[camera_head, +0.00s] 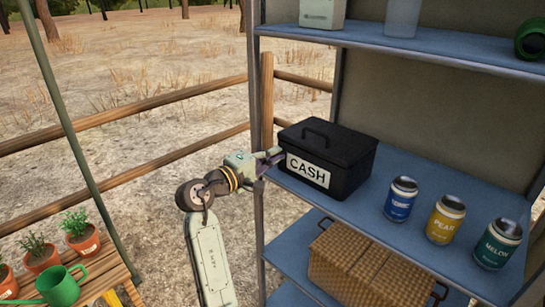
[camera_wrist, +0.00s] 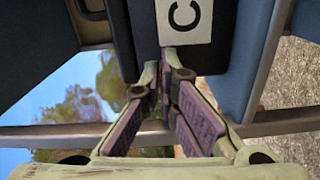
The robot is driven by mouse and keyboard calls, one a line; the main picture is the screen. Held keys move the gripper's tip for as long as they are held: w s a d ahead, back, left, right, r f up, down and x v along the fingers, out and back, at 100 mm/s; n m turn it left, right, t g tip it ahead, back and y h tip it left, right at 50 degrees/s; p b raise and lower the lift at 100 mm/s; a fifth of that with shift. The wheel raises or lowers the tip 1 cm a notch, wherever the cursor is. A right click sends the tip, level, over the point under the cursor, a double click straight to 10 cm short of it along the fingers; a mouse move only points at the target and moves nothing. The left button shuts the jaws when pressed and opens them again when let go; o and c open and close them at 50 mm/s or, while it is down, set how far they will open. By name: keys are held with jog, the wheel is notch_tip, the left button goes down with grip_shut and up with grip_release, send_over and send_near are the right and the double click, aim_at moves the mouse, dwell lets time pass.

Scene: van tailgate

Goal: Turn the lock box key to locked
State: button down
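The lock box is a black cash box (camera_head: 345,160) with a top handle and a white "CASH" label, standing closed on the blue middle shelf. The wrist view shows its dark face and part of the label (camera_wrist: 184,20). My gripper (camera_head: 275,158) is at the box's left end, beside the label. In the wrist view its two purple-padded fingers (camera_wrist: 165,78) point at the box, with a narrow gap between them. I cannot make out the key or its lock position; the fingertips cover that spot. Whether anything is between the fingertips is unclear.
Blue, yellow and green cans (camera_head: 445,220) stand right of the box on the shelf (camera_head: 385,235). A wicker basket (camera_head: 365,268) sits below. A shelf post (camera_head: 256,130) rises close to my gripper.

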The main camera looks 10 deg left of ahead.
jog(key=shift+m+b, duration=7.15)
jog(key=shift+m, duration=1.25)
jog(key=c, duration=2.3)
grip_release()
jog(key=shift+r, duration=0.1)
jog(key=o, duration=0.4)
